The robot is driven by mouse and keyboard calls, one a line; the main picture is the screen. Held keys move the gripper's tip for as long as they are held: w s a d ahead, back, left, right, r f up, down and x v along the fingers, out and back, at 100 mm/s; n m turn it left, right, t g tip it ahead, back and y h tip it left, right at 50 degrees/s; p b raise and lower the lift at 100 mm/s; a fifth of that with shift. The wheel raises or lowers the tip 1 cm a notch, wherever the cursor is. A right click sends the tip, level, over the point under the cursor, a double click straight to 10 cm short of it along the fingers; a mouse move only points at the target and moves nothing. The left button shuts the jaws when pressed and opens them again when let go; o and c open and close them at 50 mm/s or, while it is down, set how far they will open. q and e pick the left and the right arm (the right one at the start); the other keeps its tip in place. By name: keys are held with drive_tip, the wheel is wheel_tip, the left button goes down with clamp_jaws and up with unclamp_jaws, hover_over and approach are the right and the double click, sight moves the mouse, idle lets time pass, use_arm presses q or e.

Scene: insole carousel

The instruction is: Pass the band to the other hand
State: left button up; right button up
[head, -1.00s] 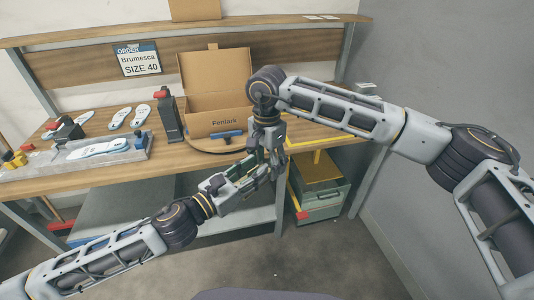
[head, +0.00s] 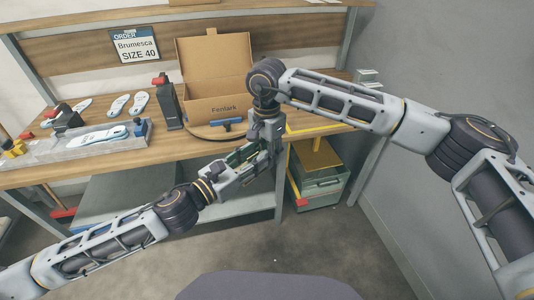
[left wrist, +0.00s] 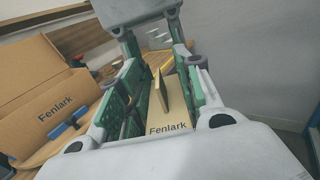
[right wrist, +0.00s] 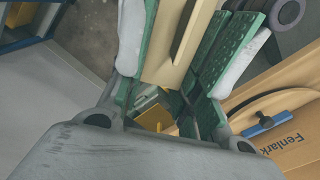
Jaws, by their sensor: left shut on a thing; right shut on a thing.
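The band is a tan card strip printed "Fenlark" (left wrist: 168,128), between my left gripper's (left wrist: 160,88) green-padded fingers in the left wrist view. A thin tan flap stands up from it there. In the right wrist view, the tan band (right wrist: 168,45) also lies between the green-padded fingers of my right gripper (right wrist: 178,50). Both grippers are shut on the band and face each other closely. In the head view, my left gripper (head: 240,157) reaches in from the left and my right gripper (head: 266,145) points down beside it, in front of the bench. The fingers hide most of the band there.
An open Fenlark box (head: 215,108) stands on the bench behind the grippers. Insoles (head: 118,106) and a grey fixture (head: 60,158) are at left. A grey-green crate (head: 320,185) stands below right.

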use_arm(q)
drive_tip(key=o, duration=0.8)
drive_tip(key=shift+c, duration=0.2)
drive_tip(key=shift+f, duration=0.1)
